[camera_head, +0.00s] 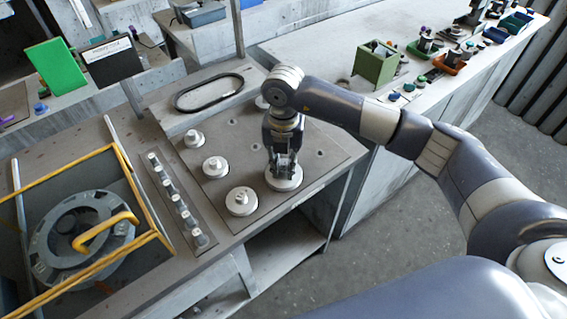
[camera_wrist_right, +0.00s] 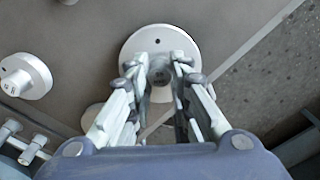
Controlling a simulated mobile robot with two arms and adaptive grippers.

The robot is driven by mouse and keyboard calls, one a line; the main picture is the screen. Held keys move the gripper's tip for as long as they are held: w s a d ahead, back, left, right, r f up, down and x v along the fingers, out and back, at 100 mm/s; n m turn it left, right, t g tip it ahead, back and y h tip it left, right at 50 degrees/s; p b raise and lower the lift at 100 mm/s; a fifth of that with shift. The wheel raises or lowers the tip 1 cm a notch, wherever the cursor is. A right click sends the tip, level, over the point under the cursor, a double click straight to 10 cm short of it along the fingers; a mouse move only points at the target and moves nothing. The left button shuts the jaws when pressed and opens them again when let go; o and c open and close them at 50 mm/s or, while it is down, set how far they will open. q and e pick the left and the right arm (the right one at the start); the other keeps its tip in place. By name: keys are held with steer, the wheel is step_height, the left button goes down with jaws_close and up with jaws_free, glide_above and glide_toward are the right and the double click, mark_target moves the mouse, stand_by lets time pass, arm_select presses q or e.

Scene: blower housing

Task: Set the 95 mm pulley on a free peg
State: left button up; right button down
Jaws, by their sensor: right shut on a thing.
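My right gripper (camera_head: 285,162) points down and is shut on the hub of a pale, round pulley (camera_head: 284,184) near the right front of the grey board (camera_head: 258,150). In the right wrist view the pulley's disc (camera_wrist_right: 160,38) shows beyond the fingers (camera_wrist_right: 161,73), which close on its hub from both sides. I cannot tell whether it touches the board. Other hubbed pulleys stand on the board: a small one (camera_head: 194,139), a middle one (camera_head: 215,167) and a larger one (camera_head: 241,202). No size marks are readable. The board has several small dark spots. My left gripper is out of view.
A strip with several upright silver cylinders (camera_head: 179,203) lies left of the board. A black oval belt (camera_head: 209,92) lies behind it. A yellow-framed blower housing (camera_head: 80,235) is at left. A green box (camera_head: 376,63) stands on the right bench.

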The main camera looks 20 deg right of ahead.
steer(key=c, duration=1.4)
jaws_free()
steer(key=shift+r+p, duration=2.35)
steer(key=shift+r, duration=1.5)
steer(key=shift+f, duration=0.1)
